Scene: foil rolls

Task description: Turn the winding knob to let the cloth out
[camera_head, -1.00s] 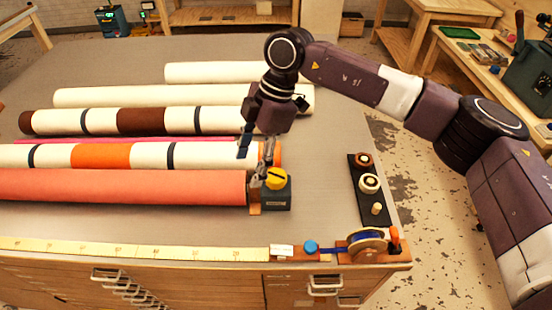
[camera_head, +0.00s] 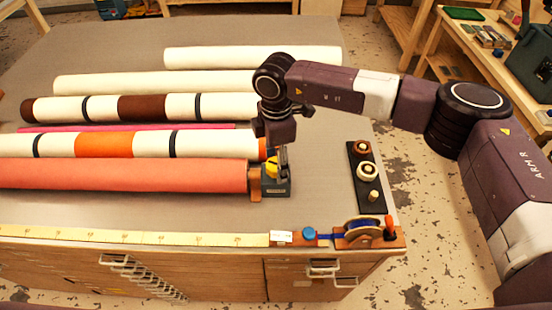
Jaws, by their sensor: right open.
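The winding knob (camera_head: 271,168) is yellow and sits at a dark grey box (camera_head: 277,187) on the table, at the right end of the coral cloth roll (camera_head: 120,175). My right gripper (camera_head: 281,163) points down at the knob, its fingers open and close around or beside it. The fingers and wrist hide part of the knob, and I cannot tell whether they touch it. The coral cloth lies wound on its roll, with a brown end bracket (camera_head: 255,183) between it and the box. My left gripper is out of view.
Striped rolls (camera_head: 105,145) and plain cream rolls (camera_head: 150,84) lie behind the coral one. A black tray (camera_head: 356,165) with spools stands to the right. A yellow measuring tape (camera_head: 130,237) and a blue ribbon reel (camera_head: 362,233) line the front edge.

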